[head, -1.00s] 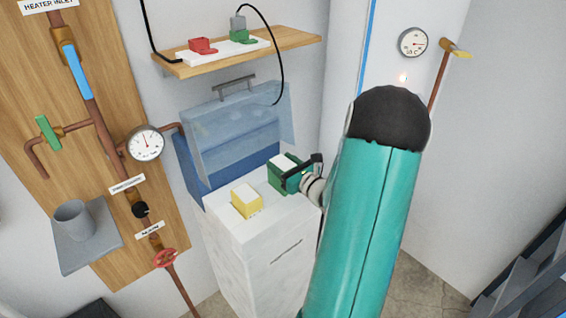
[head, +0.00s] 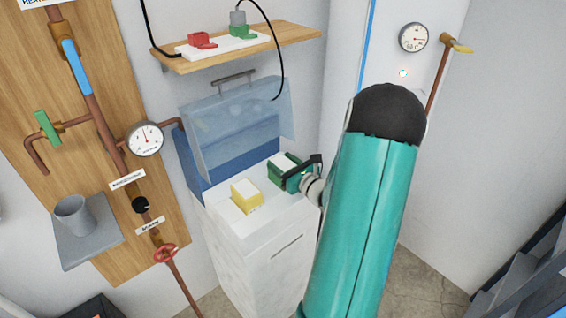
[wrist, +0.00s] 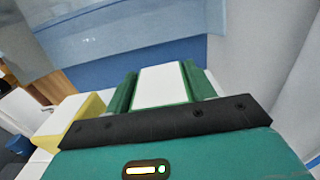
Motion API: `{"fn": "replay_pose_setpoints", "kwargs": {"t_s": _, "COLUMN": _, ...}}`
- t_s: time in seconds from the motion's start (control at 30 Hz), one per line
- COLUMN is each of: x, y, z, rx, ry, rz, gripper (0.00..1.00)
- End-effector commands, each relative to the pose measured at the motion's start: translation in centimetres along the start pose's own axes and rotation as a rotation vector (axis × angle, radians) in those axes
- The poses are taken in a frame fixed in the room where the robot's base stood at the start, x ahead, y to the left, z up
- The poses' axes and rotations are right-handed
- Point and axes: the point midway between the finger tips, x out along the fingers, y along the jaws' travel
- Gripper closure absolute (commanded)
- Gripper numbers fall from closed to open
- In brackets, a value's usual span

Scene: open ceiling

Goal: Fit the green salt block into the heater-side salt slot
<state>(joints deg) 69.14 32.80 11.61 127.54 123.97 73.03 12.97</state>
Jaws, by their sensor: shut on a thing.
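The green salt block (head: 283,168), white on top with green sides, is between the fingers of my gripper (head: 296,175) at the right of the white cabinet top. My gripper is shut on it. In the wrist view the block (wrist: 164,86) sits between two green fingers, in front of a blue panel. Its underside is hidden, so I cannot tell whether it touches the cabinet top. No salt slot can be clearly made out in these views.
A yellow block (head: 246,197) sits on the white cabinet (head: 262,250), left of my gripper. A blue case with a clear raised lid (head: 235,125) stands behind. A wooden shelf (head: 290,36) hangs above. The pipe board (head: 100,200) is at left.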

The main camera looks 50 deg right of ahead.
Motion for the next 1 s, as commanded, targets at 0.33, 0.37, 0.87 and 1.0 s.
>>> {"fn": "replay_pose_setpoints", "kwargs": {"t_s": 0.33, "x": 0.1, "y": 0.0, "z": -0.4, "rx": -0.003, "ry": -0.005, "rz": 0.001, "gripper": 1.0}}
{"fn": "replay_pose_setpoints", "kwargs": {"t_s": 0.37, "x": 0.1, "y": 0.0, "z": -0.5, "rx": -0.003, "ry": -0.005, "rz": 0.001, "gripper": 1.0}}
{"fn": "replay_pose_setpoints", "kwargs": {"t_s": 0.87, "x": 0.1, "y": 0.0, "z": -1.4, "rx": -0.003, "ry": -0.006, "rz": 0.001, "gripper": 1.0}}
{"fn": "replay_pose_setpoints", "kwargs": {"t_s": 1.0, "x": 0.1, "y": 0.0, "z": -1.6, "rx": -0.003, "ry": -0.006, "rz": 0.001, "gripper": 0.42}}
